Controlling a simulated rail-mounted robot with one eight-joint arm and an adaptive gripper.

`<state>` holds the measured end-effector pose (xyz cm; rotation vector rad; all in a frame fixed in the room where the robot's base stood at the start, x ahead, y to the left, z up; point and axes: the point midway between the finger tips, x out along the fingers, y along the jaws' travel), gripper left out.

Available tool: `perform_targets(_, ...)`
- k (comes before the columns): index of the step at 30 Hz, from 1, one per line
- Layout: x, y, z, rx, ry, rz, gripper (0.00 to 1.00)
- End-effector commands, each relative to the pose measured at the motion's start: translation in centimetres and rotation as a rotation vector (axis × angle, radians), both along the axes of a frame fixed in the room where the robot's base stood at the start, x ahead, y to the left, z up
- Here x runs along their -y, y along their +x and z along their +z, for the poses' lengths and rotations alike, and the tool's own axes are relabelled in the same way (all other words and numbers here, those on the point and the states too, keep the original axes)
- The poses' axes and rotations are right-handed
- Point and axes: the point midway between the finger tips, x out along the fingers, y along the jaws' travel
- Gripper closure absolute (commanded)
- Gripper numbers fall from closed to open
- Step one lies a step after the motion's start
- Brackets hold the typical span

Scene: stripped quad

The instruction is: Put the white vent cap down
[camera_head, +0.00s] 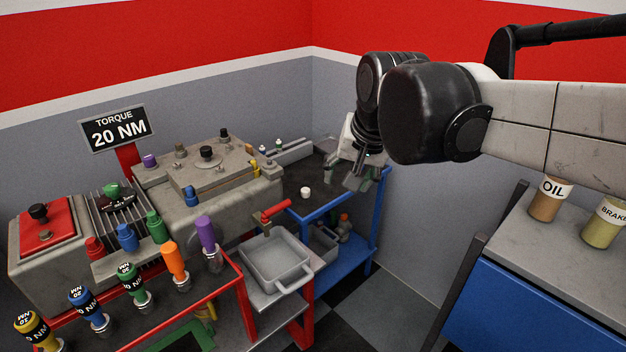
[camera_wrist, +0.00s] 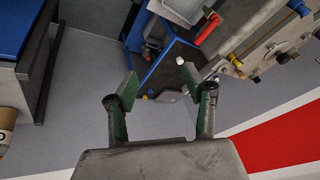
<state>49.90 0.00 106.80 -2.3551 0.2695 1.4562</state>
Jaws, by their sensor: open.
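The white vent cap (camera_head: 305,192) is a small white cylinder standing on the dark top of the blue-framed cart (camera_head: 330,213), near its front left part. It also shows in the wrist view (camera_wrist: 180,61), beyond my fingertips and slightly to the right. My gripper (camera_head: 362,180) is above the right side of the cart, to the right of the cap and apart from it. In the wrist view my gripper (camera_wrist: 160,82) has its green-padded fingers spread wide, with nothing between them.
The engine block (camera_head: 205,170) is to the left. Small white-topped items (camera_head: 278,143) stand at the cart's back.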

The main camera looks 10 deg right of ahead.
Motion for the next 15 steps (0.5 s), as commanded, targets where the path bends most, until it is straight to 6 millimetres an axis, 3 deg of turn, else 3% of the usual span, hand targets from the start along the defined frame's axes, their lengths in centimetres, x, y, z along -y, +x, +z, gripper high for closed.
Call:
perform_targets(3,0.0,-3.8,-1.3,0.039,-0.052,0.082,0.54)
perform_targets(9,0.0,-9.1,-4.1,0.101,-0.143,0.216,0.54)
perform_targets(15,0.0,-12.2,-6.5,0.143,-0.211,0.306,0.54)
